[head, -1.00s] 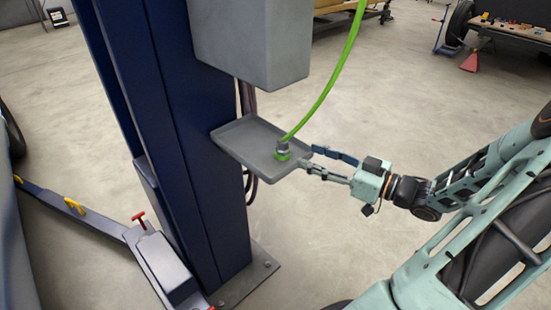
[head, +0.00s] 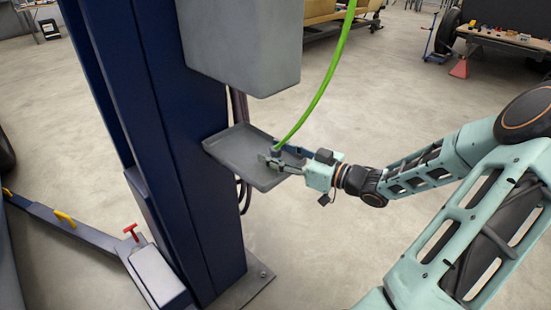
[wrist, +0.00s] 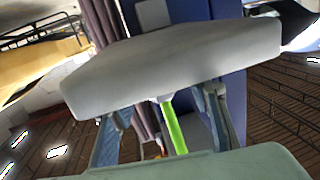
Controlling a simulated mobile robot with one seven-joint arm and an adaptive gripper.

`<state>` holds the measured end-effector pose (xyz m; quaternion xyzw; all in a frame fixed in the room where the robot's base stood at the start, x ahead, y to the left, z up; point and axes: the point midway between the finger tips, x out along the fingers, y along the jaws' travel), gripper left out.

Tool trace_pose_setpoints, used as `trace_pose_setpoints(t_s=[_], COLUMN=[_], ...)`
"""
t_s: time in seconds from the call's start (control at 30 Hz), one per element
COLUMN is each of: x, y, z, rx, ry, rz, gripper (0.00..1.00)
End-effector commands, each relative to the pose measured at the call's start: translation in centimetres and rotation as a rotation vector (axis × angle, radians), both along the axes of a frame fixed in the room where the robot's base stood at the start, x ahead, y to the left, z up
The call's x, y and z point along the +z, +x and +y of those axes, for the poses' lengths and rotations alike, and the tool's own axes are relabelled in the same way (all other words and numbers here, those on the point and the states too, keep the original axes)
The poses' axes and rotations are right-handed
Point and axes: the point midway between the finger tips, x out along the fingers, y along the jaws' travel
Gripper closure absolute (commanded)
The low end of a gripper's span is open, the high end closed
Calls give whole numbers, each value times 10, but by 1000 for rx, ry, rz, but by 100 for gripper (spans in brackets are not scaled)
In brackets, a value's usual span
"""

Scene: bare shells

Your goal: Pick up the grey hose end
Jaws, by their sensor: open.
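The grey hose end (head: 277,150) stands on the grey tray (head: 232,148), with the green hose (head: 318,98) rising from its top. My gripper (head: 275,155) is open and reaches over the tray from the right. In the head view one finger passes in front of the hose end and partly hides it. In the wrist view, which looks upside down, the fingers (wrist: 165,118) stand apart on either side of the green hose (wrist: 175,132). Only a small part of the hose end (wrist: 165,98) shows there, against the tray (wrist: 175,65). I cannot tell whether either finger touches it.
The tray is fixed to a dark blue column (head: 180,150). A grey box (head: 245,50) hangs on the column above the tray. Dark cables (head: 240,105) run down behind the tray. A lift arm (head: 85,238) lies at the lower left.

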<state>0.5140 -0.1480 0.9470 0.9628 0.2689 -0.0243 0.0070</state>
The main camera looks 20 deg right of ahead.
Motion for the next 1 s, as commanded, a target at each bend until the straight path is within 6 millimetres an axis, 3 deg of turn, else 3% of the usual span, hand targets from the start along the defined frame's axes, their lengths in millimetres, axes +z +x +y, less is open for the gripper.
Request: trace_pose_setpoints(t_s=[0.07, 0.43, 0.8, 1.0], x=[0, -1, -1, 11], y=[0, -1, -1, -1], z=[0, 0, 0, -1], rx=[0, 0, -1, -1], ry=[0, -1, -3, -3], rz=[0, 2, 6, 5], gripper=[59, 99, 100, 100])
